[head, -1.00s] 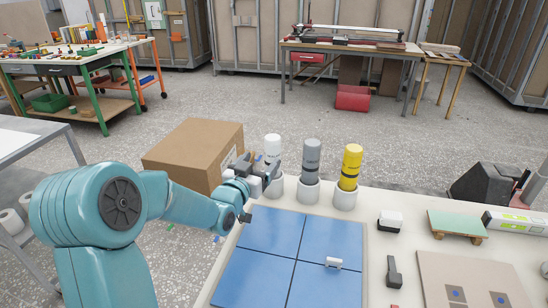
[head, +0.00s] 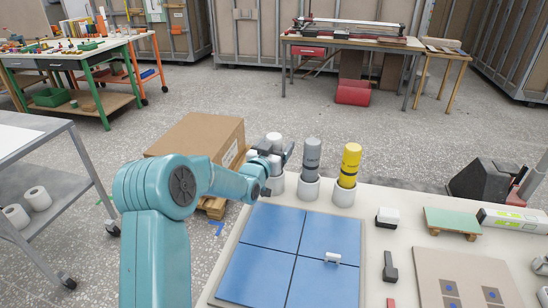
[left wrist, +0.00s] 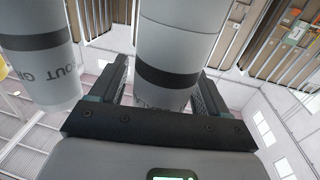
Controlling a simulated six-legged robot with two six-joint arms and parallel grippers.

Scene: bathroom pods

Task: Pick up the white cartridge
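The white cartridge (head: 274,138) stands upright in a white cup-shaped holder (head: 275,186), the leftmost of three in a row. My left gripper (head: 275,152) is at the cartridge and hides much of its body in the head view. In the left wrist view, the cartridge (left wrist: 178,45) with its dark band stands between the spread fingers of the left gripper (left wrist: 160,90). A gap shows beside the left-hand finger; contact on the other side is unclear. My right gripper is not in view.
A grey cartridge (head: 312,158) and a yellow cartridge (head: 349,164) stand in holders just right of the white one. A cardboard box (head: 196,137) is behind my left arm. Blue tiles (head: 275,240) lie in front on the worktable.

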